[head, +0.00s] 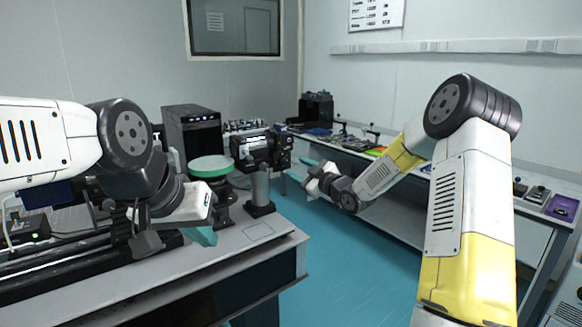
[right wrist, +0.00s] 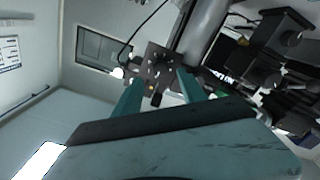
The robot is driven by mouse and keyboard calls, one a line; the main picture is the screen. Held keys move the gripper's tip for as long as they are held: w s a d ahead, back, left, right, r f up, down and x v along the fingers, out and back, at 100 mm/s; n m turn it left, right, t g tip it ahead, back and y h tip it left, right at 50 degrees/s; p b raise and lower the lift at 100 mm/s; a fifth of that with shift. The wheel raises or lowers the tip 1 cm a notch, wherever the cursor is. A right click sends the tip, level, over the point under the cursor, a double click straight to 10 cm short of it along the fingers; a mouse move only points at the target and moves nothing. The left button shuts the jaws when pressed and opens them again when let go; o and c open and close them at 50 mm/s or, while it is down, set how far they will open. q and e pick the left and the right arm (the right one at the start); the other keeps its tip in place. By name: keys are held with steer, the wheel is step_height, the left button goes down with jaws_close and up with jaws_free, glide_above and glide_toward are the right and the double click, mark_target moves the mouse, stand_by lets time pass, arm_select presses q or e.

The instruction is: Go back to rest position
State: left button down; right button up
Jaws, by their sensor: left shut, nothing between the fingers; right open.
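My left gripper (head: 204,236) hangs over the near optical table (head: 262,262) at the left, its teal fingers pointing down and partly hidden by my wrist. It is shut with nothing between the fingers. My right gripper (head: 299,171) is stretched out over the gap between the tables, its two teal fingers apart and pointing left. In the right wrist view the open fingers (right wrist: 160,90) have nothing between them, and the room looks tilted.
A round green-rimmed stage (head: 210,166) and a grey cylinder post (head: 261,186) stand close to my left gripper. A black box (head: 192,130) is behind. A long bench (head: 400,165) with instruments runs along the right wall. Blue floor (head: 345,262) lies clear between the tables.

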steer(key=shift+v, duration=0.95)
steer(key=s+d+r+m+g+h, duration=0.2)
steer(key=s+d+r+m+h, duration=0.25)
steer(key=s, duration=0.45)
steer(key=s+d+r+m+g+h, duration=0.25)
steer(key=s+d+m+h, duration=0.2)
steer(key=s, duration=0.35)
steer(key=s+f+m+g, duration=0.2)
steer(key=s+m+g, duration=0.2)
steer(key=s, duration=2)
steer(key=shift+d+f+m+y, duration=0.2)
steer(key=shift+d+m+y, duration=0.1)
